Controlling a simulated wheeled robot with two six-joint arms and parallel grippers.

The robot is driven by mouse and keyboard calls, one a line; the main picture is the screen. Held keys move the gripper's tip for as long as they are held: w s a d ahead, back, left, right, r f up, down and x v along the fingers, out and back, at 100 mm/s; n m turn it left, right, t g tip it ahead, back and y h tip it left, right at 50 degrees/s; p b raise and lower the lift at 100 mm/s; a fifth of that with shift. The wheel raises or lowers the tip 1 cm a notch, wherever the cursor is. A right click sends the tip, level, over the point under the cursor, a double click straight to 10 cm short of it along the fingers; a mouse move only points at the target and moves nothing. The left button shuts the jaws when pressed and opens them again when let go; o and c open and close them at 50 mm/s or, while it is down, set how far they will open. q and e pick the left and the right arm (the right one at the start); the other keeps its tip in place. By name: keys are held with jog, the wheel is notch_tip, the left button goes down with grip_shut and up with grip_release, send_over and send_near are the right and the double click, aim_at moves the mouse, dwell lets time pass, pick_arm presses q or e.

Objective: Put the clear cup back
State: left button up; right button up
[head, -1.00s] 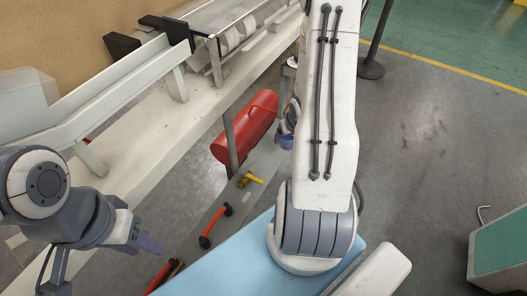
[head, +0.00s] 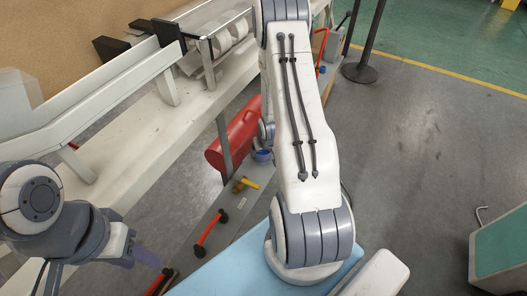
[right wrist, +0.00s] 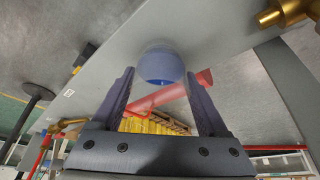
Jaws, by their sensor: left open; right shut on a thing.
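A rounded, see-through cup with a blue part (right wrist: 160,67) sits between the fingertips of my right gripper (right wrist: 159,73) in the right wrist view. The gripper is shut on it. In the head view a small blue and grey round piece (head: 262,155) shows beside the red cylinder, partly behind my right arm; it looks like the same cup. My right arm hides most of the right gripper there. My left gripper (head: 146,258) is open and empty at the lower left, above the floor side of the white bench.
A red cylinder (head: 234,139) lies near the bench's grey post. A yellow-handled tool (head: 245,184) and a red-handled tool (head: 210,235) lie on a grey strip. A light blue surface (head: 225,268) is at the bottom.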

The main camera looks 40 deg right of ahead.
jog(key=shift+f, duration=0.1)
jog(key=o, duration=1.4)
jog(key=shift+o, duration=0.2)
jog(key=shift+s+r, duration=0.1)
jog(key=shift+r, duration=0.4)
jog(key=p+v, duration=0.2)
jog(key=v, duration=0.9)
jog(key=shift+s+r, duration=0.1)
